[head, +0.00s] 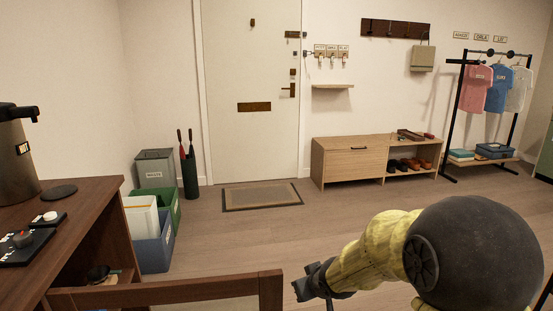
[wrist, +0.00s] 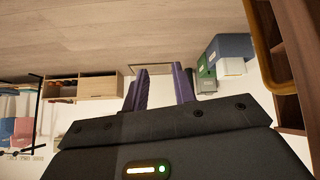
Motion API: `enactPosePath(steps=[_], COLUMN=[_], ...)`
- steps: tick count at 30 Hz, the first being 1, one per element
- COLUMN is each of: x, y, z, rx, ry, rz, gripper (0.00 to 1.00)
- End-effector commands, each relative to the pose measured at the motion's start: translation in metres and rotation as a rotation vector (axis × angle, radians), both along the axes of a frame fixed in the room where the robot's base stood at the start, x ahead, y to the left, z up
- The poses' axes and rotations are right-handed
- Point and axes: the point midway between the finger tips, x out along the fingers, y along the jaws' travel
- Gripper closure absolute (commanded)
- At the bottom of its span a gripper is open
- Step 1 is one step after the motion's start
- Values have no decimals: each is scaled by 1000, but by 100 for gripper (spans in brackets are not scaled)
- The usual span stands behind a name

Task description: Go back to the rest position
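My gripper (head: 304,287) hangs in front of my body in the lower middle of the head view, at the end of my yellow-sleeved arm. In the wrist view its two purple fingers (wrist: 162,84) stand apart with nothing held between them. The wrist picture is upside down, with the floor at the top. The gripper is in free air and touches nothing that I can see.
A dark wooden desk (head: 75,215) and a wooden chair back (head: 170,292) are close on the left. Bins (head: 154,168) stand beyond the desk. A doormat (head: 262,195), a shoe bench (head: 352,160) and a clothes rack (head: 455,115) are farther off. The middle floor is clear.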

Motion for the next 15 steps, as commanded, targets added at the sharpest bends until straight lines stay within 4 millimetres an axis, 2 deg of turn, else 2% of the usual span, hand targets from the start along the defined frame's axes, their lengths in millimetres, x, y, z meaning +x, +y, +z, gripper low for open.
enactPosePath(steps=[1, 3, 6, 13, 14, 15], x=[-25, -58, -101, -190, -199, -194], y=[-17, -36, -54, -70, -71, -71], z=[-1, -7, -13, -22, -20, -7], rx=[-22, -37, -42, 9, 18, 14], ry=[59, 146, 257, 478, 501, 492], rz=[-61, -141, -229, -372, -383, -379], gripper=[73, 73, 73, 73, 73, 73])
